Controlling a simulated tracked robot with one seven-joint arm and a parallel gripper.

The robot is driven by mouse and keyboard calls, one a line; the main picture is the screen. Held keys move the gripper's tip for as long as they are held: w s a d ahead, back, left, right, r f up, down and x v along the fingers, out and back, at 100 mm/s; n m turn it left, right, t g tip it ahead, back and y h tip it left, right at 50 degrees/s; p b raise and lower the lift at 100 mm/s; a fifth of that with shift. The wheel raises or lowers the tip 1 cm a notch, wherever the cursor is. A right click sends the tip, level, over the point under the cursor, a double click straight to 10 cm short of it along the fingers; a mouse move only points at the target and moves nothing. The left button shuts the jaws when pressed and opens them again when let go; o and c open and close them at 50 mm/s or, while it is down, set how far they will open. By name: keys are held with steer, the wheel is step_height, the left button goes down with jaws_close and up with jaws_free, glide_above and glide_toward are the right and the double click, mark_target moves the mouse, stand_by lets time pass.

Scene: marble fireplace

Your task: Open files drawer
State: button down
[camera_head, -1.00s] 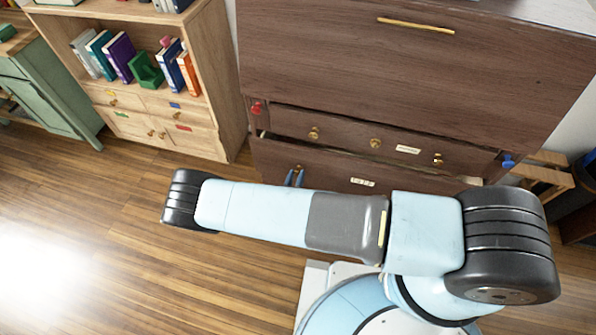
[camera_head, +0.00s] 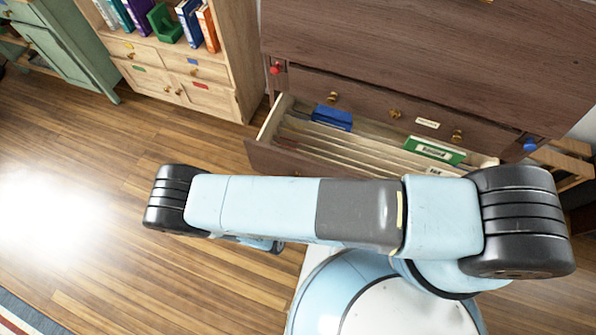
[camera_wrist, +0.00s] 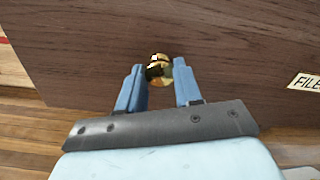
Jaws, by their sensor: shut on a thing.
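The files drawer (camera_head: 262,160) is the lower drawer of the dark wooden cabinet, and it stands pulled well out. Inside it show hanging folders, a blue item (camera_head: 332,118) and a green file (camera_head: 434,150). My arm hides most of its front in the head view. In the wrist view its dark wood front (camera_wrist: 90,50) fills the picture, with a label (camera_wrist: 305,82) reading "FILE" at the right edge. My gripper (camera_wrist: 158,80) is shut on the drawer's round brass knob (camera_wrist: 158,66), one blue finger on each side.
Above is a closed drawer with brass knobs (camera_head: 395,114), flanked by a red knob (camera_head: 275,69) and a blue knob (camera_head: 530,145). A wooden bookcase (camera_head: 240,90) stands to the left. Wood floor (camera_head: 100,230) is clear at left; a rug edge (camera_head: 25,315) shows at lower left.

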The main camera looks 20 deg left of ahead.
steer(key=shift+s+a, duration=0.15)
steer(key=shift+s, duration=2.3)
steer(key=c, duration=0.8)
jaws_free()
steer(key=shift+o, duration=0.2)
steer(key=s+a, duration=0.1)
steer(key=s, duration=1.2)
steer(key=shift+s, duration=0.35)
